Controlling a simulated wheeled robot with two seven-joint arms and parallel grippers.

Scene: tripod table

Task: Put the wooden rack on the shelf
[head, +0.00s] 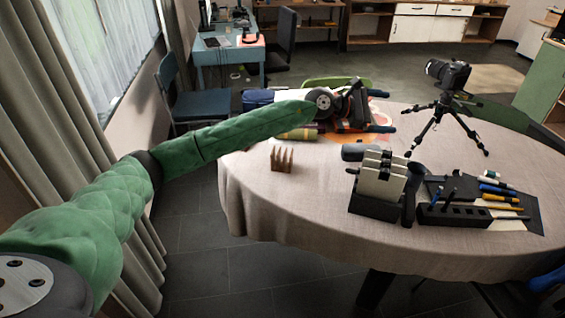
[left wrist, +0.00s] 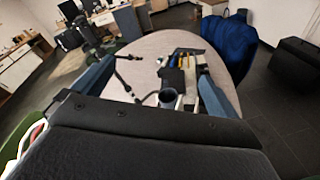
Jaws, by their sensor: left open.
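The wooden rack (head: 281,160), a small brown comb-like piece with upright prongs, stands on the near left part of the round table (head: 300,210). My left gripper (head: 358,102) is beyond it and to the right, over the far side of the table; its jaws are apart. In the left wrist view the open fingers (left wrist: 152,85) show at both sides with no rack between them. A wooden shelf unit (head: 360,27) with white doors stands against the back wall; I cannot tell whether it is the task's shelf. My right gripper is not in view.
A camera on a tripod (head: 435,115) stands at the table's right. A dark holder with pale blocks (head: 377,195) and a pen tray (head: 455,215) are at front right. Bags and rolls lie at the far edge. The cloth around the rack is clear.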

